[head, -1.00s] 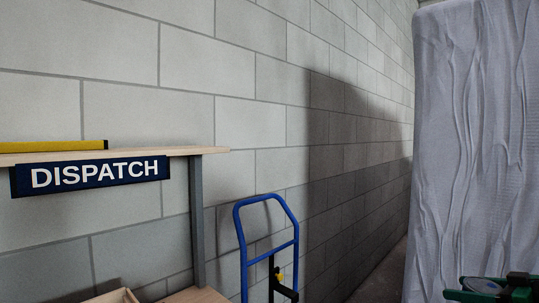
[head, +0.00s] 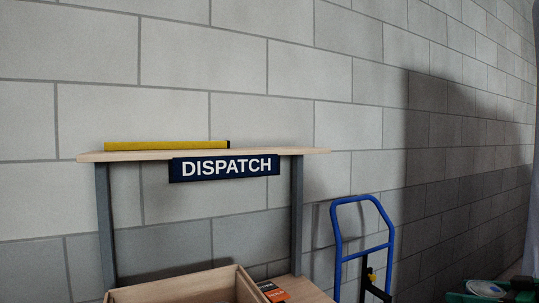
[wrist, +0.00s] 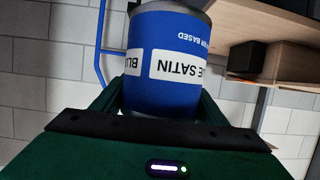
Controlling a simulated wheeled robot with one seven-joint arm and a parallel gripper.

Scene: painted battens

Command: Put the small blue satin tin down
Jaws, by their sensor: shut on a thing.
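The small blue satin tin (wrist: 160,100) is in my gripper (head: 500,293). In the wrist view its blue side and white label with "SATIN" fill the middle, the lettering upside down in that picture. The green fingers are shut on it from both sides. In the head view only the round top of the tin (head: 485,288) shows, low at the right edge, held in the air. The rest of it is cut off by the frame.
A bench (head: 306,290) has a raised shelf (head: 305,151) with a yellow bar (head: 165,145) on it and a DISPATCH sign (head: 224,167). A wooden crate (head: 238,285) and an orange item (head: 272,291) are on the bench. A blue hand truck (head: 390,232) stands to its right.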

